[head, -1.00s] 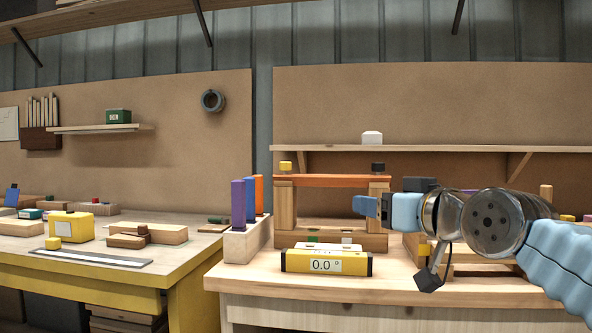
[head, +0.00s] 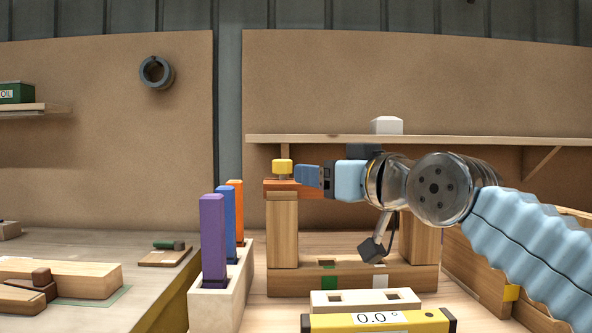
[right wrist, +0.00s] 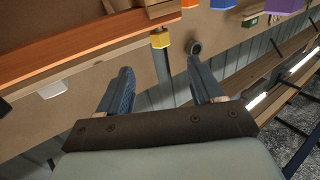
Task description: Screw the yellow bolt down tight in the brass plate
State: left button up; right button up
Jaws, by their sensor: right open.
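The yellow bolt (head: 283,166) stands upright at the left end of the orange beam (head: 275,186), its head a little above the beam on a short shank. No separate brass plate can be made out under it. My right gripper (head: 300,175) is just right of the bolt, pointing left at it, apart from it. In the right wrist view the picture is upside down: the bolt head (right wrist: 160,40) is ahead of and between the open, empty fingers (right wrist: 160,68), with the beam (right wrist: 90,50) beside it. My left gripper is not in view.
Wooden posts (head: 283,230) carry the beam. A rack with purple (head: 213,235), blue and orange upright pieces stands to the left. A yellow level (head: 380,321) reading 0.0° lies in front. A shelf (head: 440,140) with a white block is behind. Space above the bolt is clear.

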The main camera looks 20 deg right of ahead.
aim_at(287, 167)
jog(key=p+x, duration=0.1)
jog(key=x, duration=0.2)
jog(key=p+x, duration=0.1)
jog(key=x, duration=0.2)
jog(key=p+x, duration=0.2)
jog(key=x, duration=0.1)
jog(key=shift+d+r, duration=0.1)
jog(key=shift+r, duration=0.2)
jog(key=x, duration=0.4)
jog(key=shift+f+p, duration=0.15)
jog(key=shift+p, duration=0.2)
jog(key=shift+w+a, duration=0.2)
jog(key=shift+w, duration=0.4)
jog(key=shift+c, duration=0.5)
